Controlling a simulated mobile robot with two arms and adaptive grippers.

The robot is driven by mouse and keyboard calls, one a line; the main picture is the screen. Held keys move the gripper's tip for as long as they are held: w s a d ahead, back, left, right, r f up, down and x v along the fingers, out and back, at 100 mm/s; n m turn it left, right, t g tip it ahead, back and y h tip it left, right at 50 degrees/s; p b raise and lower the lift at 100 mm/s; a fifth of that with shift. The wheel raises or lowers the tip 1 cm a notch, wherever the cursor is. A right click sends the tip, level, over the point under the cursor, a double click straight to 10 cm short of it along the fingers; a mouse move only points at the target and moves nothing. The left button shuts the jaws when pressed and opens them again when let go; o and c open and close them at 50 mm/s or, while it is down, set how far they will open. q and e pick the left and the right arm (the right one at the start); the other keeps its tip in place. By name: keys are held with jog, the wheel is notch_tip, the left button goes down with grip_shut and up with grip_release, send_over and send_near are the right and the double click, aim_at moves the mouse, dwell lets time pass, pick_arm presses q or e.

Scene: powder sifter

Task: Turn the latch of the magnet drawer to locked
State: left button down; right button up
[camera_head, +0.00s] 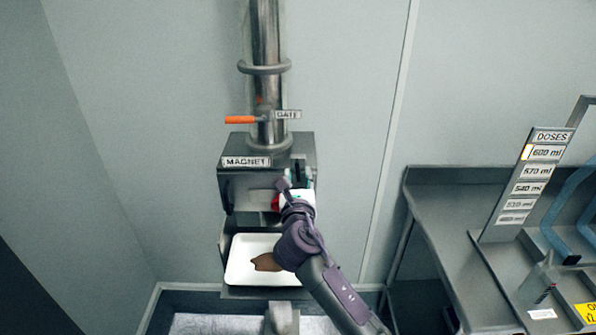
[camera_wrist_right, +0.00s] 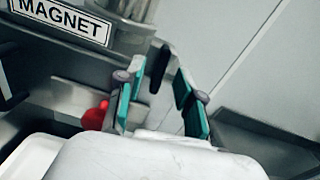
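The magnet drawer housing (camera_head: 240,188), a grey metal box with a MAGNET label, is on the pipe column. In the right wrist view the label (camera_wrist_right: 65,20) is at upper left. A dark upright bar (camera_wrist_right: 160,68), which looks like the latch, stands between the tips of my right gripper (camera_wrist_right: 158,85). Its teal-padded fingers are apart, one either side of the bar; I cannot tell whether they touch it. In the head view my right gripper (camera_head: 298,178) is at the housing's right side, and the arm hides part of the front. My left gripper is not in view.
A red knob (camera_wrist_right: 95,115) is beside the fingers at the drawer front. Below is a white tray (camera_head: 236,272) with brown powder (camera_head: 266,262). An orange gate handle (camera_head: 240,120) is above. A metal bench (camera_head: 440,205) with a DOSES board (camera_head: 530,185) stands right.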

jog(key=shift+w, duration=0.9)
grip_shut()
jog(key=shift+m, duration=0.8)
grip_release()
